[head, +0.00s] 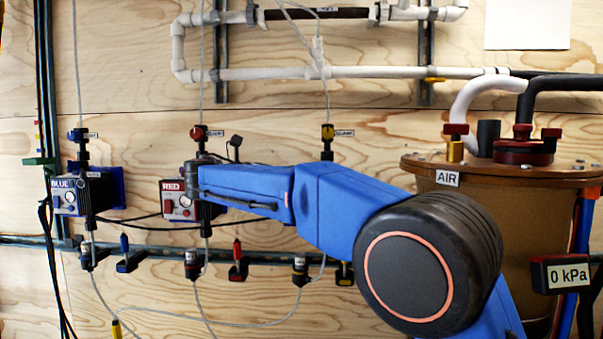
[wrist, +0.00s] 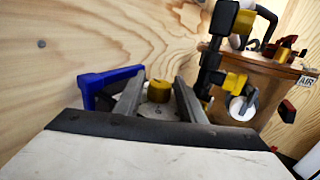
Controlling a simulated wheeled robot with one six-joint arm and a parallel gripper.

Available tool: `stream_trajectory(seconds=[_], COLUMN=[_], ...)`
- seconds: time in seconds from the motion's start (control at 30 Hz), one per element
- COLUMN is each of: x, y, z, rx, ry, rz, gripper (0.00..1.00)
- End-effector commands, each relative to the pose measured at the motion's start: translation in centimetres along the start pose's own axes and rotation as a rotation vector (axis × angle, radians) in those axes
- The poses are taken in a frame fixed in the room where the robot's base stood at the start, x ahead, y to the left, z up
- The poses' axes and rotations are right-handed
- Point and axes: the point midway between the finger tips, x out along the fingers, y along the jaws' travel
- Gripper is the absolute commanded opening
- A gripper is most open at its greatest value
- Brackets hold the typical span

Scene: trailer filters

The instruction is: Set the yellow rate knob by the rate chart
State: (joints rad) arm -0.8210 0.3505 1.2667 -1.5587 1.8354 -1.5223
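The yellow rate knob (wrist: 158,92) shows in the wrist view, with a pale grey surface around it. My gripper (wrist: 160,80) is open, one finger on each side of the knob, and a gap shows between knob and fingers. In the head view my blue arm covers the place of the yellow pump, and my gripper and the knob are hidden. A white sheet (head: 527,24) hangs at the top right of the head view. No writing can be made out on it, so I cannot tell if it is the rate chart.
The BLUE pump (head: 67,195) and RED pump (head: 178,203) are on the wooden wall at left. Yellow-and-black fittings (wrist: 236,82) stand close right of my fingers; a blue bracket (wrist: 88,88) is at left. The brown AIR tank (head: 430,185) is at right.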

Motion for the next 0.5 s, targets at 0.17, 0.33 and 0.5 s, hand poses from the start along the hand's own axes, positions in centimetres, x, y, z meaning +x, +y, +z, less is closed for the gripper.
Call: stream_trajectory(seconds=[0.17, 0.33, 0.5], x=[0.0, -0.08, -0.98], y=[0.0, 0.01, 0.05], z=[-0.01, -0.03, -0.03], rx=[0.0, 0.0, 0.0], ry=[0.0, 0.0, 0.0], rz=[0.0, 0.0, 0.002], gripper=[0.44, 0.44, 0.44])
